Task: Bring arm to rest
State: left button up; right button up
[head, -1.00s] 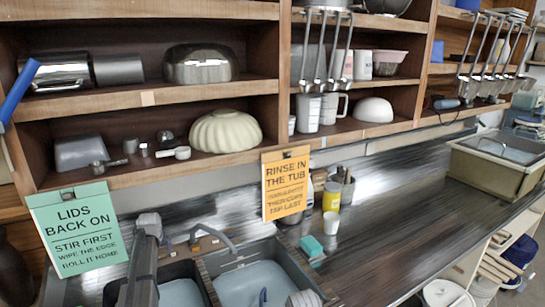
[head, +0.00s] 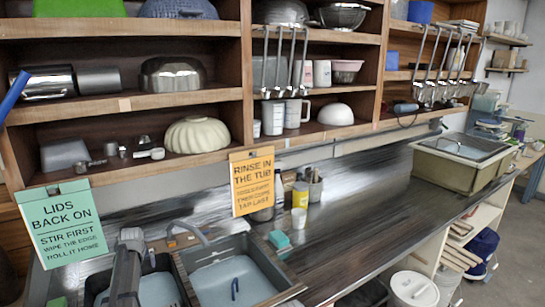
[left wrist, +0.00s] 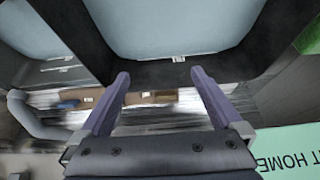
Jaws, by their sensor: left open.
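My left arm stands at the lower left of the head view, in front of the sink basins; its gripper cannot be made out there. In the left wrist view my left gripper (left wrist: 161,88) is open, its two purple-grey fingers apart with nothing between them. Beyond the fingertips lie the dark sink rim (left wrist: 150,75) and a basin with pale blue liquid (left wrist: 170,25). The mint-green sign (left wrist: 290,148) is close by at the lower right of that view, upside down. My right gripper is not in view.
The twin sink (head: 180,278) sits below the mint sign (head: 62,222) and orange sign (head: 253,183). A faucet (head: 188,232) rises behind it. Shelves hold bowls and hanging ladles (head: 445,65). The counter (head: 390,190) is mostly clear towards a grey-topped tub (head: 460,160). A lidded white bucket (head: 414,288) stands below.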

pick_arm(q)
jog(key=s+d+f+m+g, duration=0.1)
jog(key=s+d+m, duration=0.2)
jog(key=s+d, duration=0.8)
jog(key=s+d+f+m+g+h+b, duration=0.1)
jog(key=s+d+m+g, duration=0.1)
jog(key=s+d, duration=1)
jog(key=s+d+f+m+g, duration=0.2)
jog(key=s+d+m, duration=0.3)
jog(key=s+d, duration=0.6)
jog(key=d, duration=0.7)
jog(key=shift+s+d+h+b, duration=0.3)
jog(key=shift+d, duration=0.05)
